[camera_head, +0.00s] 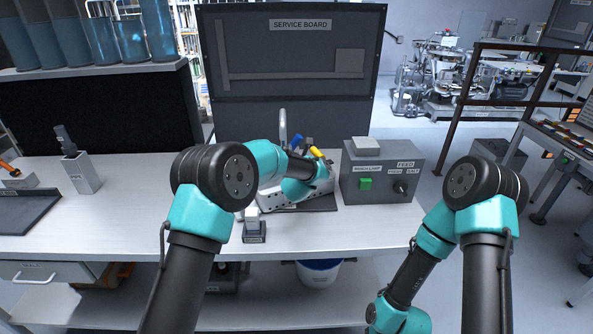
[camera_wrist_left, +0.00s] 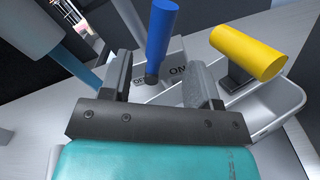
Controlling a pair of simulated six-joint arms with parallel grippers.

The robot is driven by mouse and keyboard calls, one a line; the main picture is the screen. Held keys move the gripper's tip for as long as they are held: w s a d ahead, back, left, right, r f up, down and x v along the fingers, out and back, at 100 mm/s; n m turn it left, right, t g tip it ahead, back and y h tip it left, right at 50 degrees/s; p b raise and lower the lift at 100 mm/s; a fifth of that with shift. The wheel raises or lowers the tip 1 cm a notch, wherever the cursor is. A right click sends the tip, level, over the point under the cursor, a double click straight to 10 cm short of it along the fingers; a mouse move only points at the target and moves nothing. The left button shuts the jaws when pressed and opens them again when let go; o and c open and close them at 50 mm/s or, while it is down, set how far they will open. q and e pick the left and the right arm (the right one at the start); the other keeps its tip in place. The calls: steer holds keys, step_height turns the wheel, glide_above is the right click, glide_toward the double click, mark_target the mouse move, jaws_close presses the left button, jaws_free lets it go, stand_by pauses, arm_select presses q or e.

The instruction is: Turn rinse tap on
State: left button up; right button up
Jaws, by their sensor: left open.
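The rinse tap's blue handle (camera_wrist_left: 163,32) stands upright on a short dark stem in the left wrist view, beside a plate with ON and a partly hidden second label. A yellow handle (camera_wrist_left: 248,52) tilts to its right. In the head view the blue handle (camera_head: 298,142) and yellow handle (camera_head: 317,153) show beyond my left arm. My left gripper (camera_wrist_left: 162,85) is open, its two fingers on either side of the blue handle's stem, with gaps visible. The curved spout (camera_head: 283,124) rises behind. The right arm shows in the head view, but its gripper is not visible.
A grey control box (camera_head: 380,172) with a green button (camera_head: 366,183) and black knob stands right of the tap. A small dark block with a white top (camera_head: 254,230) sits near the table front. The table (camera_head: 130,215) is clear at left centre.

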arm_select(q)
steer(key=s, duration=0.9)
steer(key=shift+s, duration=0.3)
steer(key=shift+d, duration=0.1)
